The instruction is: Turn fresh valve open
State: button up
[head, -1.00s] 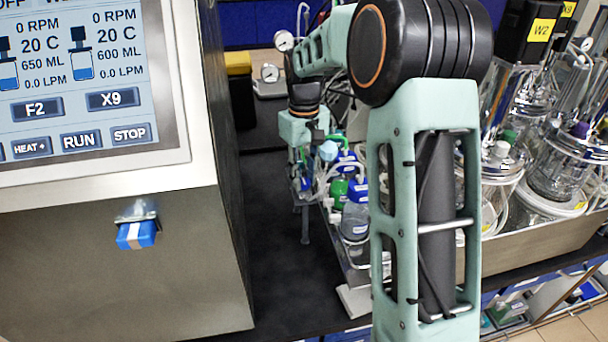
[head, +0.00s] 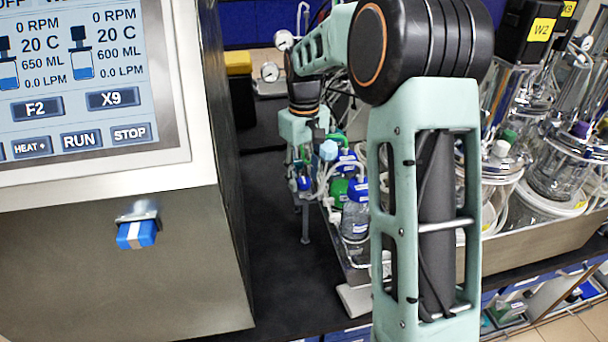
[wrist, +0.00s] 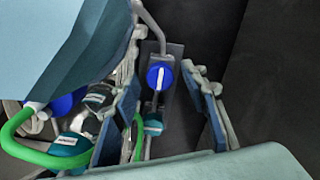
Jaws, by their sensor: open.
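A round blue valve knob (wrist: 160,77) with a white stripe sits on a grey bracket in the wrist view. The stripe runs roughly up and down in that picture. My gripper (wrist: 166,88) is open, with one finger on each side of the knob. A gap shows between the knob and the right finger; whether the left finger touches it I cannot tell. In the head view my gripper (head: 305,178) is at the far end of my arm, beside the bottles, and its fingers are small and partly hidden. No label on the knob is readable.
Bottles with blue and green caps (head: 356,210) and tubing crowd the rack right of my gripper. A green hose (wrist: 45,150) lies at left in the wrist view. The control cabinet (head: 110,270) carries another blue, white-striped knob (head: 136,235). Dark bench (head: 270,240) is clear between.

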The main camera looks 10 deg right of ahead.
aim_at(304, 181)
notch_tip(304, 181, up, 12)
dwell(0.4)
